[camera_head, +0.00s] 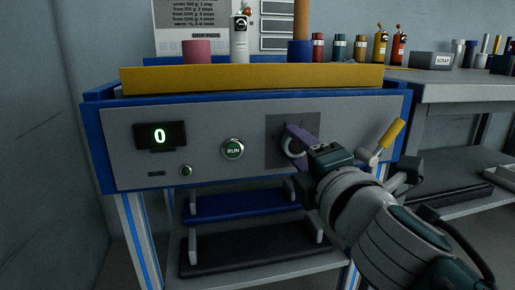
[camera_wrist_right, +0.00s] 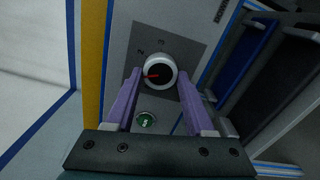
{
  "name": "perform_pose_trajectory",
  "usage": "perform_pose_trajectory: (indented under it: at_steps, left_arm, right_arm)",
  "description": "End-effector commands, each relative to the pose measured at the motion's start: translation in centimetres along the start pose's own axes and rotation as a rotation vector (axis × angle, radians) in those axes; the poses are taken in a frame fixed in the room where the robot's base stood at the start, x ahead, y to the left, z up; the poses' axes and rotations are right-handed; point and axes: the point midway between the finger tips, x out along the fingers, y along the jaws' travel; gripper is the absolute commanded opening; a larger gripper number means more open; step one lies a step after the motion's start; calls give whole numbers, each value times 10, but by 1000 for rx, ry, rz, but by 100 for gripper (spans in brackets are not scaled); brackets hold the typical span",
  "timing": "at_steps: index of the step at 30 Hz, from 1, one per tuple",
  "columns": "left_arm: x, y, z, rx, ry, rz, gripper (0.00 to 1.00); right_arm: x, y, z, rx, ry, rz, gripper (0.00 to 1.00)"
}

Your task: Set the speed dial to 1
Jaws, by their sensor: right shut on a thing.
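The speed dial (camera_wrist_right: 160,72) is a round white knob with a red pointer mark, on a dark square plate (camera_wrist_right: 196,52) of the grey front panel. In the right wrist view the red mark points to the left. In the head view the right gripper (camera_head: 299,143) covers much of the dial (camera_head: 290,147). The left gripper is not in view.
The panel has a display (camera_head: 160,135) reading 0, a green RUN button (camera_head: 232,149) and a small button (camera_head: 186,170). A yellow-handled lever (camera_head: 390,137) stands close to the right of my gripper. A yellow ledge (camera_head: 250,79) runs above the panel.

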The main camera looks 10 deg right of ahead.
Motion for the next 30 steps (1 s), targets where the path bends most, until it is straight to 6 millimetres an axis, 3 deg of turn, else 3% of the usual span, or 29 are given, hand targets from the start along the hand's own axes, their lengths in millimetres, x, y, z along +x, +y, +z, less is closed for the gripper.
perform_pose_trajectory:
  at_steps: [17,18,25,30]
  left_arm:
    - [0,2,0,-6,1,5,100]
    - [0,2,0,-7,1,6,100]
    - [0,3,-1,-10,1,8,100]
    - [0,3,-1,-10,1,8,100]
  right_arm:
    - [0,0,0,-32,0,0,0]
    - [0,0,0,-32,0,0,57]
    - [0,0,0,-32,0,0,83]
    - [0,0,0,-32,0,0,84]
